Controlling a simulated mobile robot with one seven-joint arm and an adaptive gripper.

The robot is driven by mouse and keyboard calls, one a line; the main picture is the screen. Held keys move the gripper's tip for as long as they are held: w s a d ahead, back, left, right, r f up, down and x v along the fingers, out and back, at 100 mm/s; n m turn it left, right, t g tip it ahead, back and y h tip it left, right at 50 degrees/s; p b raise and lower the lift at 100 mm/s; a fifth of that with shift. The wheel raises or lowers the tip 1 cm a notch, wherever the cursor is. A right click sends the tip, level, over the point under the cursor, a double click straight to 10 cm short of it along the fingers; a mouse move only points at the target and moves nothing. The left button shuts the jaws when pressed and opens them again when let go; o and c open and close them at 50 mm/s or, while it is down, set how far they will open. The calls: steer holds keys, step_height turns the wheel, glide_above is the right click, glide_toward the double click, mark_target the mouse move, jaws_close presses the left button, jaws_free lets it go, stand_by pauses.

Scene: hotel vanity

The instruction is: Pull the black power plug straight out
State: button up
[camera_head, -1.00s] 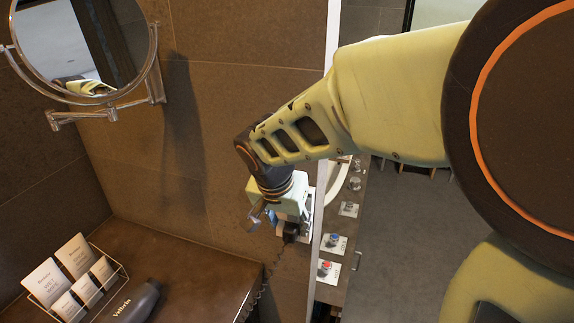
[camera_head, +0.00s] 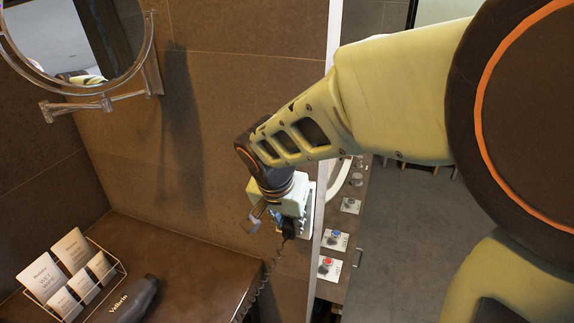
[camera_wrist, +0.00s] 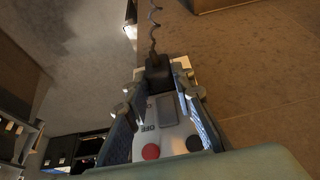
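The black power plug (camera_wrist: 157,73) is in a light wall plate (camera_wrist: 168,132) with red and black round buttons, a grey square part and "OFF" lettering. A coiled black cord runs from the plug. In the wrist view, my gripper (camera_wrist: 164,84) has its two blue-sided fingers apart, one on each side of the plug, with the tips close to it. Whether either tip touches it is unclear. In the head view, my gripper (camera_head: 284,222) is against the wall unit, and the dark plug (camera_head: 290,229) is partly hidden by it.
A counter (camera_head: 190,262) at lower left holds a card rack (camera_head: 70,280) and a dark hair dryer (camera_head: 135,300). A round mirror (camera_head: 75,35) hangs above. A white vertical edge (camera_head: 325,150) stands just right of my gripper, with small red and blue knobs beyond.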

jaws_close()
steer(key=shift+s+a, duration=0.1)
steer(key=shift+s, duration=0.05)
steer(key=shift+s+a+b, duration=0.2)
steer(key=shift+s+b, duration=0.1)
steer(key=shift+s, duration=0.25)
steer(key=shift+s+a+b, duration=0.15)
steer(key=shift+s+b, duration=0.15)
steer(key=shift+s, duration=0.2)
steer(key=shift+s+a+r+b, duration=0.1)
steer(key=shift+s+a+b, duration=0.15)
steer(key=shift+s, duration=0.35)
steer(key=shift+s+a+r+b, duration=0.1)
steer(key=shift+s+a+b, duration=0.15)
steer(key=shift+s, duration=0.35)
steer(key=shift+s, duration=0.1)
steer(key=p+v, duration=0.4)
steer(key=v, duration=0.5)
steer(key=shift+w, duration=0.3)
